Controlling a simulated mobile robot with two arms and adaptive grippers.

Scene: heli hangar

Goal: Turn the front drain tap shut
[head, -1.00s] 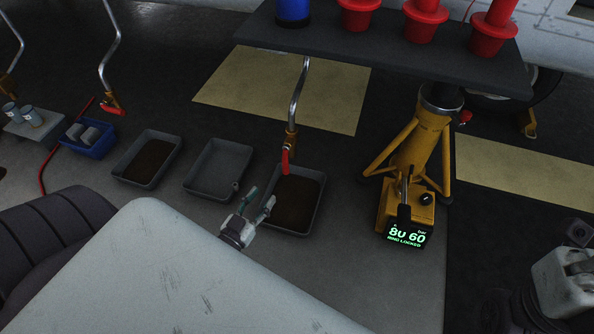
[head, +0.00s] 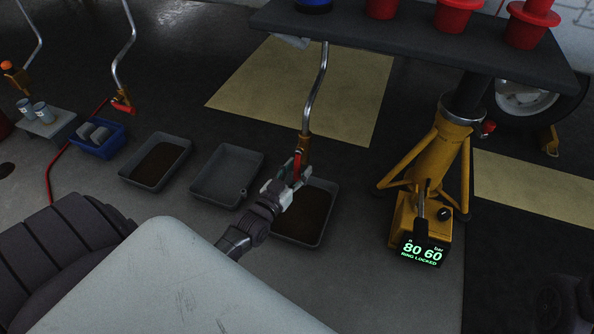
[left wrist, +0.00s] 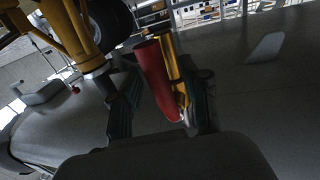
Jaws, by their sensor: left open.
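The nearest drain tap (head: 304,146) hangs at the lower end of a bent steel pipe (head: 318,85), above a tray with dark contents. Its red lever (head: 297,166) points down, partly hidden behind my left gripper (head: 291,172). In the left wrist view the red lever (left wrist: 152,65) stands between the two green-padded fingers of my left gripper (left wrist: 158,88), which is open. The brass-yellow tap body (left wrist: 174,62) shows just beyond the lever. I cannot tell whether a finger touches the lever. My right gripper is not seen.
The tray (head: 318,240) stands under the tap, with an empty grey tray (head: 205,204) to its left. A yellow jack (head: 425,165) with a lit display (head: 423,252) stands to the right. A dark shelf (head: 420,50) bearing red parts overhangs the back.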

